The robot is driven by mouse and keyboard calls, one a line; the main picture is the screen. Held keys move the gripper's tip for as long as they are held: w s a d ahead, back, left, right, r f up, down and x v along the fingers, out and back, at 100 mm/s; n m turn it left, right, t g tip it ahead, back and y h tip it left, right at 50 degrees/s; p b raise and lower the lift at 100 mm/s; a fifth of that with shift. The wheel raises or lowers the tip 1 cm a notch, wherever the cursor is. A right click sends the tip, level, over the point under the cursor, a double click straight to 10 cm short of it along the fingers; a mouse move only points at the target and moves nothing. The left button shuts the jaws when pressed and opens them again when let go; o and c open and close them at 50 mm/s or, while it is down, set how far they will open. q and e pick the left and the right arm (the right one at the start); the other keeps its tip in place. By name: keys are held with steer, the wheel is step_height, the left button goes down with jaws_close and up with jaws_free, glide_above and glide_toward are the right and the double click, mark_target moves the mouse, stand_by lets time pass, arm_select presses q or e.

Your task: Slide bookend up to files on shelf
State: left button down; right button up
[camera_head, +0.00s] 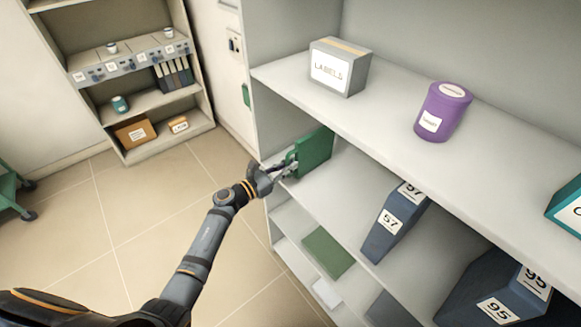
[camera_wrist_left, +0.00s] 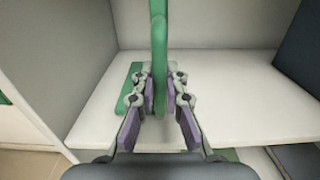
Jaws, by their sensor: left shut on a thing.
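The green bookend (camera_head: 315,152) stands upright on the middle shelf board (camera_head: 345,190), near the left side wall of the shelf unit. My left gripper (camera_head: 288,168) reaches in from the front and is shut on the bookend's upright plate. In the left wrist view the plate (camera_wrist_left: 158,40) stands between the fingers (camera_wrist_left: 159,88), with its flat green foot (camera_wrist_left: 128,88) to the left. A dark blue file labelled 57 (camera_head: 392,232) leans on the same board, to the right of the bookend and apart from it. A dark blue file edge (camera_wrist_left: 303,50) shows at right in the wrist view.
The upper board carries a grey LABELS box (camera_head: 340,68) and a purple canister (camera_head: 442,112). More dark files labelled 95 (camera_head: 497,292) stand at lower right. Bare board lies between bookend and file. A green item (camera_head: 327,252) lies lower down.

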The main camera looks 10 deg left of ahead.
arm_select(q)
steer(key=shift+s+d+p, duration=0.4)
steer(key=shift+s+d, duration=0.25)
steer(key=shift+d, duration=0.1)
steer(key=shift+s+d+p, duration=0.3)
steer(key=shift+s+d, duration=0.45)
steer(key=shift+d, duration=0.25)
steer(key=shift+s+d+p, duration=0.35)
steer(key=shift+s+d, duration=0.4)
steer(key=shift+d, duration=0.2)
steer(key=shift+s+d+p, duration=0.3)
steer(key=shift+s+d, duration=0.45)
steer(key=shift+d, duration=0.25)
steer(key=shift+s+d+f, duration=0.1)
steer(key=shift+s+d, duration=0.75)
steer(key=shift+d, duration=0.2)
